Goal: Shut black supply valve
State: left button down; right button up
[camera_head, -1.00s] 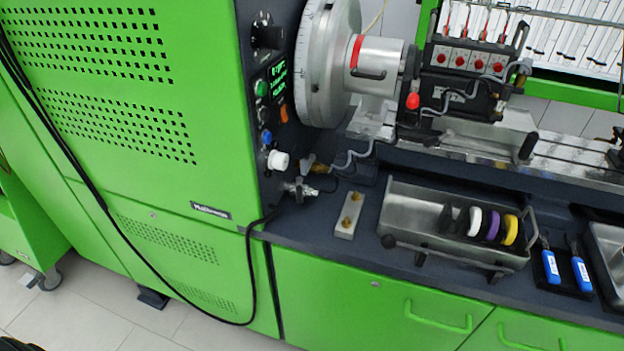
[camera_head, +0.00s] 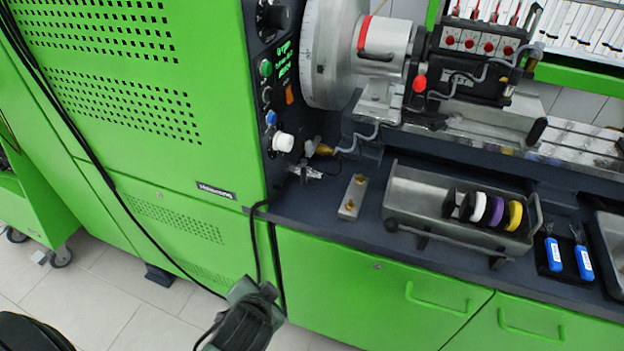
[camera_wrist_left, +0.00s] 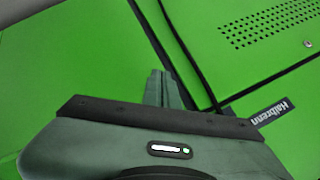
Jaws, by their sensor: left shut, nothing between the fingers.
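A small metal valve fitting (camera_head: 305,172) sits low at the cabinet's right corner, just above the dark bench top. A brass fitting with a grey hose (camera_head: 322,149) is beside it. The black hose (camera_head: 252,235) runs down the cabinet front from near this corner. I cannot make out the valve's handle position. My left gripper (camera_head: 243,288) is below and left of the valve, in front of the green cabinet and apart from the valve. In the left wrist view its fingers (camera_wrist_left: 157,88) are together and empty against a green background. My right gripper is not in view.
A white knob (camera_head: 283,142) and a black knob (camera_head: 272,16) stick out of the control panel above. A metal block with brass studs (camera_head: 353,197) and a metal tray with coloured rings (camera_head: 405,190) stand on the bench. The floor at lower left has free room.

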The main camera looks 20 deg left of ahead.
pick_arm(q)
jog(key=w+d+r+m+t, duration=0.5)
jog(key=w+r+m, duration=0.1)
jog(key=r, duration=0.2)
jog(key=w+d+r+m+t, duration=0.4)
jog(key=w+r+m+t, duration=0.15)
jog(key=r, duration=0.25)
jog(key=shift+n+g, duration=0.25)
jog(key=w+a+p, duration=0.1)
jog(key=w, duration=0.1)
jog(key=w+a+p, duration=0.1)
jog(key=w+a, duration=0.1)
jog(key=w, duration=0.1)
jog(key=w+a+p, duration=0.1)
jog(key=w, duration=0.2)
jog(key=shift+w+a+r, duration=0.15)
jog(key=shift+w+r, duration=0.05)
jog(key=shift+s+a+p, duration=0.15)
jog(key=shift+a+p, duration=0.1)
jog(key=shift+p, duration=0.05)
jog(key=shift+f, duration=0.1)
